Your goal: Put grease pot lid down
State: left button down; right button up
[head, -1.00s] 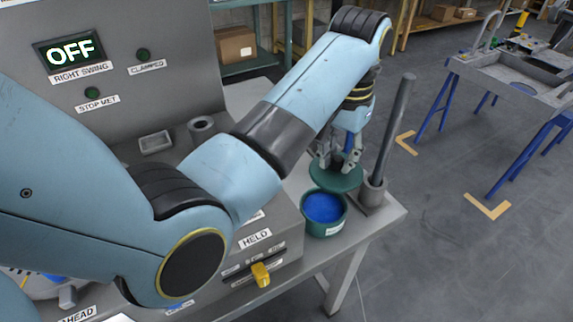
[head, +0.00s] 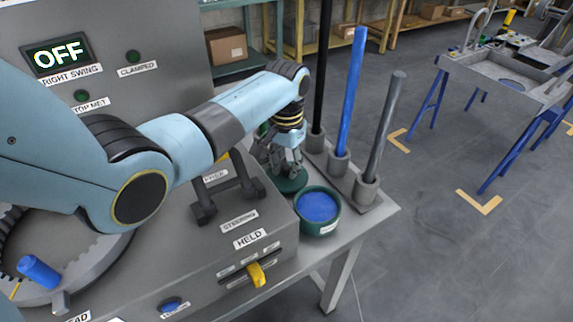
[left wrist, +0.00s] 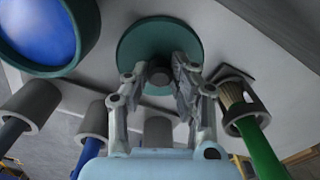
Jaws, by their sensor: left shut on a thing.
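The green grease pot (head: 318,228) stands uncovered on the table near its right end, with blue grease inside. The grease pot lid (head: 290,186) is a round green disc just left of and behind the pot. My left gripper (head: 284,162) is above the lid, pointing down. In the left wrist view its fingers (left wrist: 158,76) are shut on the dark knob at the middle of the lid (left wrist: 135,50), and the pot (left wrist: 88,48) shows beside it. The lid is level and close to the table top; I cannot tell whether it touches. My right gripper is out of view.
Black, blue and grey rods (head: 386,128) stand in sockets behind and right of the pot. A green-handled brush (left wrist: 255,140) sits in a holder beside the lid. A grey control box with a yellow lever (head: 256,274) lies left of the pot.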

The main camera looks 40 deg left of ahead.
aim_at(287, 167)
pick_arm(q)
jog(key=c, duration=1.1)
grip_release()
notch_tip(287, 167, up, 12)
jog(key=shift+p, duration=0.3)
jog(key=shift+r, duration=0.1)
